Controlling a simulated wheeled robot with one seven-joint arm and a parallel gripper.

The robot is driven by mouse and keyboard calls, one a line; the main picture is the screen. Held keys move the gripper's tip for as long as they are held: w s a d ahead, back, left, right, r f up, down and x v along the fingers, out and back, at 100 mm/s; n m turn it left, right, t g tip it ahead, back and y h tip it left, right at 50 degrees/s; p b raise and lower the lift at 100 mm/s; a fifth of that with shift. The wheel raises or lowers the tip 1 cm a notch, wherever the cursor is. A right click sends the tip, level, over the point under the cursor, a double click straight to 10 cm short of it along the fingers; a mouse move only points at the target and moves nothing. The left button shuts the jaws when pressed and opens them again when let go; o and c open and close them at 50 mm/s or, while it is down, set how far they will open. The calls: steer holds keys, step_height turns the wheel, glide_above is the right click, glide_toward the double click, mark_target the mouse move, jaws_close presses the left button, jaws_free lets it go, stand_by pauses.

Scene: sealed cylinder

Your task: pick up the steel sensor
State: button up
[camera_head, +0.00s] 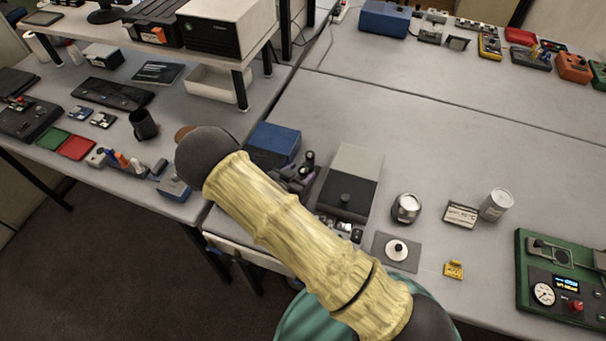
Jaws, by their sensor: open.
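Several small items stand on the right table, and I cannot tell for sure which is the steel sensor. A shiny, round steel-coloured piece (406,208) stands upright behind a grey square plate (381,254). A pale metallic cylinder (496,204) stands to its right, beside a small labelled card (460,214). A white disc with a black knob (397,250) rests on the grey plate. My yellow arm link crosses the middle of the view and hides part of the table. My gripper does not show clearly anywhere.
A grey box with a black front (347,187) and a blue box (273,145) stand left of the steel-coloured piece. A green panel with a gauge (565,275) is at right, a small yellow item (453,270) in front. The table behind is largely clear.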

stand_by(0.4)
steer(key=c, duration=1.1)
steer(key=shift+r, duration=0.2)
steer(key=shift+c, duration=0.2)
step_height(320, 180, up, 10)
steer(key=b, duration=0.3)
steer(key=shift+f, duration=0.15)
